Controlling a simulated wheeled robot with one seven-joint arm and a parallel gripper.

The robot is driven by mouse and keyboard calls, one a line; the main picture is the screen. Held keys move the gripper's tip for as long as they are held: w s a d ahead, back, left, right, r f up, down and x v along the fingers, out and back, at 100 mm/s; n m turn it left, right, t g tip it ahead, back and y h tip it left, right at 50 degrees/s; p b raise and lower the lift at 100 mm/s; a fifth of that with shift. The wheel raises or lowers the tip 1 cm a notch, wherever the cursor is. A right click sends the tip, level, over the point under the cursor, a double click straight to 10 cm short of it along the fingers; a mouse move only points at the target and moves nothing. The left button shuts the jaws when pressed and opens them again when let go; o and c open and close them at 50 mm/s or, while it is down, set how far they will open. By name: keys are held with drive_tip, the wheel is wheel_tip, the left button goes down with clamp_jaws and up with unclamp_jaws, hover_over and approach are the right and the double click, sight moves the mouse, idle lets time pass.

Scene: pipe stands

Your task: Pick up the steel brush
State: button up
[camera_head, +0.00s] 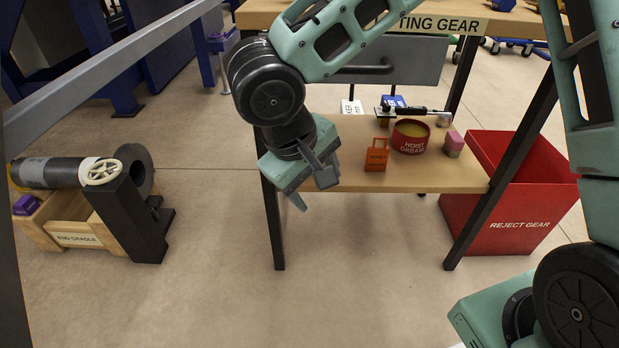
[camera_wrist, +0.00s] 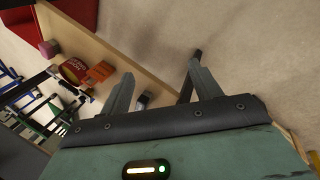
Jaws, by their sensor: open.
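A long, thin tool with a black handle (camera_head: 412,110) lies on the lower wooden shelf, behind the red grease tin (camera_head: 410,139). It looks like the steel brush, but its bristles are too small to make out. My gripper (camera_head: 311,186) is open and empty, to the left of the shelf items and in front of the shelf's left end. In the wrist view my two fingers (camera_wrist: 160,76) are spread apart with floor and the shelf edge beyond them. I cannot clearly make out the brush in the wrist view.
An orange tag-like item (camera_head: 376,156) and a pink-and-grey block (camera_head: 453,144) flank the tin on the shelf (camera_head: 340,180). Dark table legs frame it. A red reject bin (camera_head: 520,215) stands right; a wooden cradle (camera_head: 75,238) with a dark cylinder stands left.

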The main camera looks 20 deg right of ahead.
drive_tip(key=w+d+f+m+t+b, duration=0.1)
drive_tip(key=w+f+m+b, duration=0.1)
drive_tip(key=w+f+b, duration=0.2)
drive_tip(key=w+d+f+m+t+y+b, duration=0.1)
drive_tip(key=w+f+m+b, duration=0.2)
drive_tip(key=w+b, duration=0.3)
drive_tip(key=w+d+f+m+t+y+b, duration=0.1)
drive_tip(key=w+f+m+t+b, duration=0.1)
drive_tip(key=w+f+b, duration=0.3)
drive_tip(key=shift+w+d+f+m+b, duration=0.3)
drive_tip(key=shift+w+m+b, duration=0.35)
drive_tip(key=shift+b, duration=0.8)
drive_tip(key=w, duration=0.2)
drive_tip(key=w+d+p, duration=0.1)
drive_tip(key=w, duration=0.1)
drive_tip(key=w+d, duration=0.1)
drive_tip(key=shift+w+r, duration=0.15)
drive_tip(key=shift+w, duration=0.25)
drive_tip(key=shift+w+d+p, duration=0.25)
drive_tip(key=shift+w+p, duration=0.15)
drive_tip(key=shift+w, duration=0.4)
drive_tip(key=w, duration=0.2)
drive_tip(key=w+d+p, duration=0.1)
drive_tip(key=w, duration=0.1)
drive_tip(key=shift+d, duration=0.15)
drive_tip(key=shift+f+b, duration=0.5)
drive_tip(key=shift+w+d+f, duration=0.1)
drive_tip(key=shift+w, duration=0.05)
